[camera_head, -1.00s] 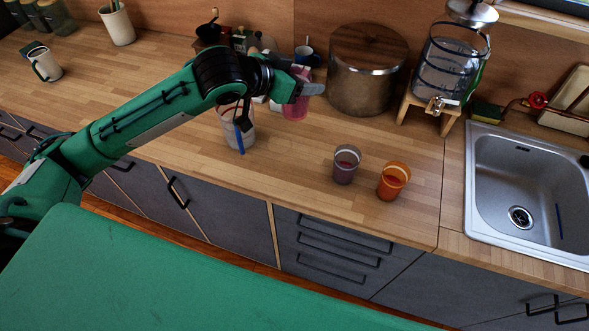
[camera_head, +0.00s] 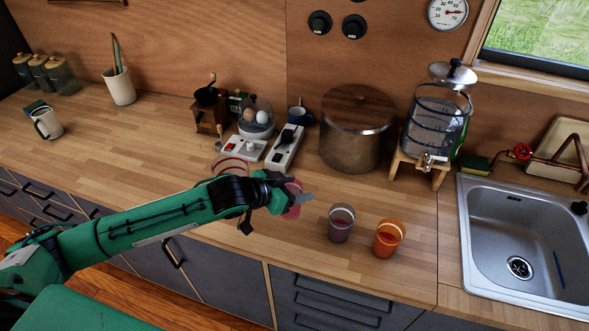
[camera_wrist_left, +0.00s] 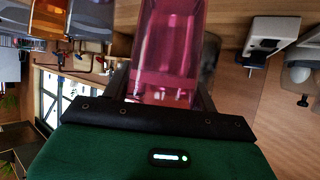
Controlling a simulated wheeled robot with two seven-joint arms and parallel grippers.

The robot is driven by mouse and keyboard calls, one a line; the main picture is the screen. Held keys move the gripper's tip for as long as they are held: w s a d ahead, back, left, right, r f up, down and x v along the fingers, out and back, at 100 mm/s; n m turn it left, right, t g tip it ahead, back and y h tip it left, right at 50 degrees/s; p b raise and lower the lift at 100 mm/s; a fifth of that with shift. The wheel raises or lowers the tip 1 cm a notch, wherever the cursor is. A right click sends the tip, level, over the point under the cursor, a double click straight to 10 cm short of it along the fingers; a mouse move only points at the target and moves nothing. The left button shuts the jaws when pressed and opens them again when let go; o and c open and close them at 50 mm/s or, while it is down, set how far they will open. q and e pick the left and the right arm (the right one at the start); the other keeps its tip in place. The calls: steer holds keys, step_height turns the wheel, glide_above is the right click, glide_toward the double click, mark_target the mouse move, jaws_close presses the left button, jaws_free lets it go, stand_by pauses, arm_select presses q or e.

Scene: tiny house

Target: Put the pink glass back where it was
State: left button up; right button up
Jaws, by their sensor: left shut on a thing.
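The pink glass (camera_head: 292,200) is held in my left gripper (camera_head: 292,190), over the counter near its front edge. In the left wrist view the pink glass (camera_wrist_left: 168,50) fills the space in front of the gripper (camera_wrist_left: 165,98), which is shut on it. The arm hides part of the glass in the head view, and I cannot tell whether its base touches the wood. A purple-grey glass (camera_head: 340,226) and an orange glass (camera_head: 388,240) stand just to the right. My right gripper is not in view.
A clear container (camera_head: 230,166) stands partly hidden behind my left arm. A large pot (camera_head: 354,140), power strips (camera_head: 286,148) and an egg cooker (camera_head: 256,122) stand behind. The sink (camera_head: 520,235) is at right. Bare counter (camera_head: 400,200) lies around the glasses.

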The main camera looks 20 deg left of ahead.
arm_select(q)
steer(key=shift+f, duration=0.7)
step_height(320, 180, down, 3)
steer(key=shift+f+p, duration=0.1)
steer(key=shift+p, duration=0.3)
steer(key=shift+f, duration=0.4)
steer(key=o, duration=1.2)
steer(key=shift+f, duration=0.15)
